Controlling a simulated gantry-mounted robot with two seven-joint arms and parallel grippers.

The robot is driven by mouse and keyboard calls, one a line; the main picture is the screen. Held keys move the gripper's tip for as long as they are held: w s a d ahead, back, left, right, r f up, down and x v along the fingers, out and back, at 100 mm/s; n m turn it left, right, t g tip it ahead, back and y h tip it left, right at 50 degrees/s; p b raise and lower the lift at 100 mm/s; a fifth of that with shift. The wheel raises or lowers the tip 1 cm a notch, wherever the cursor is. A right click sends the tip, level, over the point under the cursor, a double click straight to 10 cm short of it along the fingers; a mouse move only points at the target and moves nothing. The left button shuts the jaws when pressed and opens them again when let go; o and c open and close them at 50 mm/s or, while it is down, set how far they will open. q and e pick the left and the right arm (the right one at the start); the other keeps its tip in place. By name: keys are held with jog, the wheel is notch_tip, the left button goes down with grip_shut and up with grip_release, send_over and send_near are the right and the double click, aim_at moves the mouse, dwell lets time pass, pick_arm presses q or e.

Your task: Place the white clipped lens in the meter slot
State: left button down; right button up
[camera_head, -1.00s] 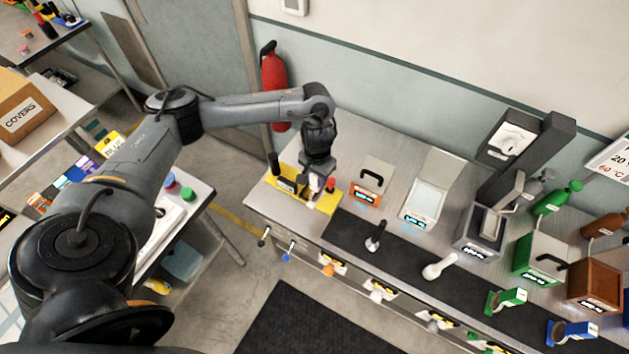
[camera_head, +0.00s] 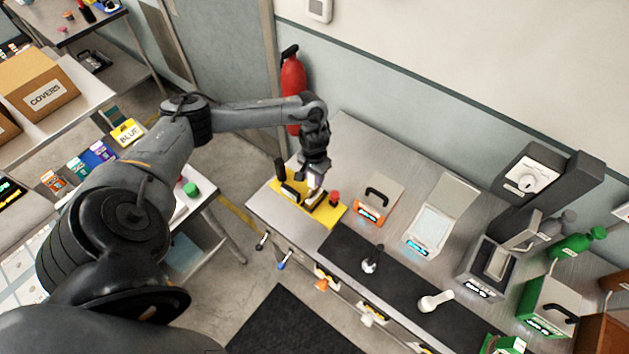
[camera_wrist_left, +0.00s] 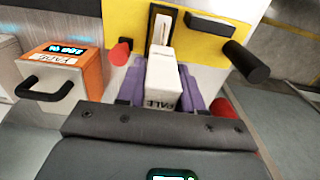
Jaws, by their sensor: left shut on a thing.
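The white clipped lens (camera_wrist_left: 163,78) is a pale block with dark lettering on its near face in the left wrist view. My left gripper (camera_wrist_left: 162,95), with purple fingers on both sides of the lens, is shut on it. In the head view my left gripper (camera_head: 315,180) is above the yellow meter (camera_head: 283,205) at the counter's left end. The lens appears to be outside the slot; the exact gap is unclear. My right gripper is not in view.
A black handle (camera_wrist_left: 248,62) and a red knob (camera_wrist_left: 120,53) stick out beside the slot. An orange-fronted box with a black handle (camera_head: 377,195) stands right of the meter. A black mat (camera_head: 395,275) runs along the counter front.

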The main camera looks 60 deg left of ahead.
pick_arm(q)
jog(key=shift+f, duration=1.6)
jog(key=c, duration=0.7)
grip_release()
jog(key=shift+c, duration=0.2)
notch_tip(320, 180, up, 7)
jog(key=shift+w+r, duration=0.1)
jog(key=shift+r, duration=0.1)
notch_tip(320, 180, up, 4)
jog(key=shift+f+p, duration=0.1)
jog(key=shift+p, duration=0.55)
jog(key=shift+r, duration=0.5)
